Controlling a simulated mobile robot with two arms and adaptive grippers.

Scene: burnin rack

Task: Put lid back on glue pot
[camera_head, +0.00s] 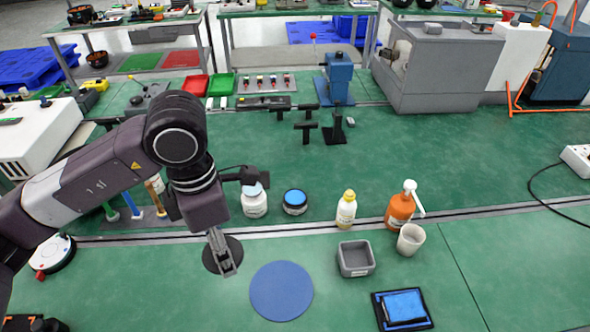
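A white pot (254,204) with a label and pale top stands beside a short dark jar (295,203) with a blue top. I cannot tell for sure which is the glue pot. My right gripper is not in view.
A blue round mat (281,291) lies in front. To the right are a yellow-capped bottle (346,210), an orange pump bottle (399,206), a white cup (410,239), a grey box (356,259) and a blue-pad tray (403,308). The table's right front is clear.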

